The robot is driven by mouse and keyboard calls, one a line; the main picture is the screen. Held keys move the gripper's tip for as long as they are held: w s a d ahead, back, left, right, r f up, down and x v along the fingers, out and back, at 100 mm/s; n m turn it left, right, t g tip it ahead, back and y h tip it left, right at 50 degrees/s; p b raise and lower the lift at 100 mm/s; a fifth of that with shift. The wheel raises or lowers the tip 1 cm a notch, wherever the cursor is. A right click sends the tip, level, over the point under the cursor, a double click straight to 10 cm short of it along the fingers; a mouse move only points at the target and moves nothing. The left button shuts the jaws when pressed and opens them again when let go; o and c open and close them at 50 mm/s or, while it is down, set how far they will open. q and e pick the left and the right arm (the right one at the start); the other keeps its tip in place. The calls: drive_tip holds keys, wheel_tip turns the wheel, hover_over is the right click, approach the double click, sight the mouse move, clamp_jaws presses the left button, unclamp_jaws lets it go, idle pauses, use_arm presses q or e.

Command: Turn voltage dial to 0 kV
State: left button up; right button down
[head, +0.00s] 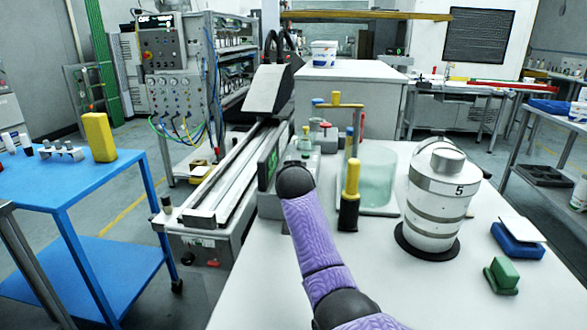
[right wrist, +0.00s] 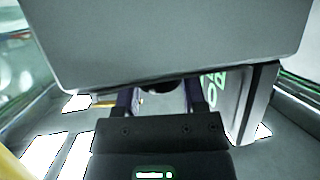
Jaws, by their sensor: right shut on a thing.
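In the head view my right arm, in a purple sleeve, reaches up from the bottom to a bench unit with a dark display panel (head: 268,160) showing green marks. Its fingers are hidden there behind the wrist. In the right wrist view my right gripper (right wrist: 160,94) has its two fingers on either side of a small dark round knob (right wrist: 158,86), which looks like the voltage dial, and is shut on it. The dial's scale and pointer are hidden. Green characters on the display (right wrist: 212,88) show at a slant, too partial to read. My left gripper is not in view.
A grey housing (right wrist: 180,40) hangs close over the fingers. On the white table stand a yellow-and-black post (head: 350,195), a glass tank (head: 378,175) and a white canister marked 5 (head: 437,200). A long rail (head: 225,175) runs left of the unit.

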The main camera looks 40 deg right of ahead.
drive_tip(key=n+y+p, duration=0.1)
drive_tip(key=n+t+y+p, duration=0.1)
drive_tip(key=p, duration=0.1)
drive_tip(key=shift+r, duration=0.25)
drive_tip(key=shift+f+n+t+y+p, duration=0.15)
drive_tip(key=shift+n+t+y+p, duration=0.3)
drive_tip(key=shift+n+y, duration=0.2)
drive_tip(key=shift+y, duration=0.25)
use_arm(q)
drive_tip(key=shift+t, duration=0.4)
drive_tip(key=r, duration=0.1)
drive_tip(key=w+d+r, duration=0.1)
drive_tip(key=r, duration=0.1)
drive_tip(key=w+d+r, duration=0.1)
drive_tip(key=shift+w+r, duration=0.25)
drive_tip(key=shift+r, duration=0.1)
use_arm(e)
drive_tip(key=shift+f+n+y, duration=0.1)
drive_tip(key=shift+n+y, duration=0.2)
drive_tip(key=shift+n, duration=0.15)
drive_tip(key=shift+t, duration=0.35)
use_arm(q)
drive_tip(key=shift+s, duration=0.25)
use_arm(e)
drive_tip(key=shift+c, duration=0.9)
unclamp_jaws()
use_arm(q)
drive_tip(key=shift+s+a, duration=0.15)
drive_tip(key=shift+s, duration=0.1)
